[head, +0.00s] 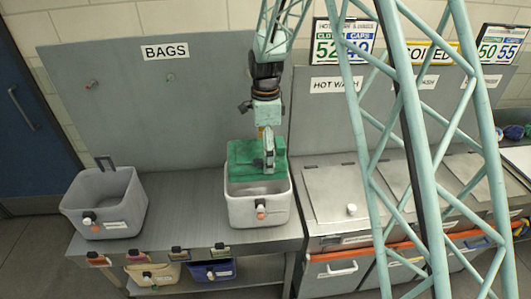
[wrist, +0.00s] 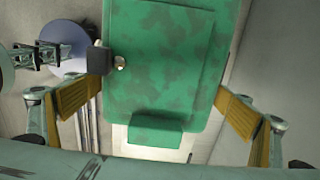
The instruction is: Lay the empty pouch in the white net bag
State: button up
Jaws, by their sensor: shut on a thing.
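My gripper (head: 268,150) is shut on a green pouch (head: 242,160). The pouch hangs upright over the rear part of a white, open-topped bag (head: 258,212), its lower edge near the rim; I cannot tell whether it is inside. The bag has a round fastener and a label on its front. In the wrist view the mottled green pouch (wrist: 165,60) fills the middle, with a small flap at its lower end, between yellow-padded fingers (wrist: 157,105). The contact of the pads on the pouch is not clear there.
A grey open container (head: 105,205) stands at the left of the bench. A yellow (head: 152,274) and a blue container (head: 212,271) sit on the shelf below. A grey lidded hot wash unit (head: 345,192) adjoins on the right. The bench between the containers is clear.

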jog(key=shift+f+b, duration=0.45)
jog(key=shift+f, duration=0.9)
jog(key=o, duration=0.6)
jog(key=shift+o, duration=0.2)
jog(key=shift+r, duration=0.1)
notch_tip(320, 180, up, 12)
jog(key=shift+f, duration=0.2)
jog(key=shift+r, duration=0.1)
dwell(0.5)
